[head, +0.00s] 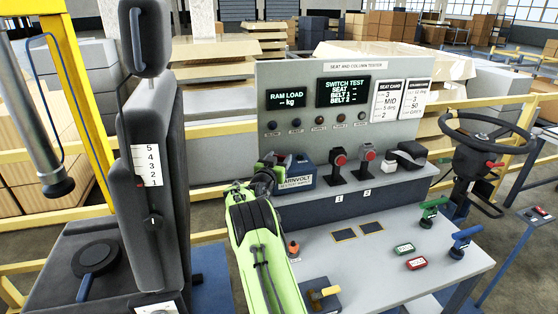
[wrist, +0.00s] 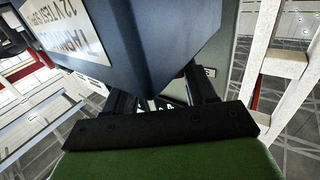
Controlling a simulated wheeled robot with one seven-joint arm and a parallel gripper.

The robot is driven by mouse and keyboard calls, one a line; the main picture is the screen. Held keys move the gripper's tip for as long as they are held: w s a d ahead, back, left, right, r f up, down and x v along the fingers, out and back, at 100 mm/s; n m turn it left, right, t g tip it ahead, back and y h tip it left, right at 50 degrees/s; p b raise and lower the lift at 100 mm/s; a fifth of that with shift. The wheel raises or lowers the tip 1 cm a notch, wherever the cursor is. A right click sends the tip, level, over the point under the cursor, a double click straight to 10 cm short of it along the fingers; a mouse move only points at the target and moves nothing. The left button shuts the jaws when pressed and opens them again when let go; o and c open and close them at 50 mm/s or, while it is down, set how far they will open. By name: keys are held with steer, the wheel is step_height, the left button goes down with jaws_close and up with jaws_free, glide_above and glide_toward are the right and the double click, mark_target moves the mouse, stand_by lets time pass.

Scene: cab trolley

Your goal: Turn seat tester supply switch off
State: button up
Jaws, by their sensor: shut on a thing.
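The seat tester supply is a dark blue box (head: 300,178) with a white label, standing on the bench left of the red push buttons. In the wrist view the box (wrist: 150,45) fills the top middle, very close and in front of the fingers. My gripper (head: 266,172) is at the left side of the box, at the end of my green arm. In the wrist view its two dark fingers (wrist: 158,98) reach in past the box's lower corner. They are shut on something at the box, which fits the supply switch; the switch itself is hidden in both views.
The grey tester panel (head: 290,75) stands behind, its displays lit. Two red push buttons (head: 339,160) stand right of the box. A black seat (head: 150,190) is close on the left. Green and blue handled clamps (head: 462,242) and a steering wheel (head: 487,135) are at right.

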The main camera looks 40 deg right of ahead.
steer(key=shift+s, duration=0.1)
steer(key=n+t+b, duration=0.1)
steer(key=t+y, duration=0.1)
steer(key=shift+s+d+n+t+b, duration=0.15)
steer(key=shift+n+t+b, duration=0.15)
steer(key=shift+n+b, duration=0.1)
steer(key=n+t+y, duration=0.1)
steer(key=n+t+y+b, duration=0.1)
steer(key=n+t+y, duration=0.1)
steer(key=shift+s+d+y, duration=0.15)
steer(key=shift+y, duration=0.15)
steer(key=shift+n+t+y+b, duration=0.85)
steer(key=shift+n+t+y, duration=0.3)
steer(key=shift+y, duration=0.25)
steer(key=shift+r, duration=0.1)
steer(key=o, duration=1)
steer(key=shift+o, duration=0.2)
steer(key=shift+s, duration=0.1)
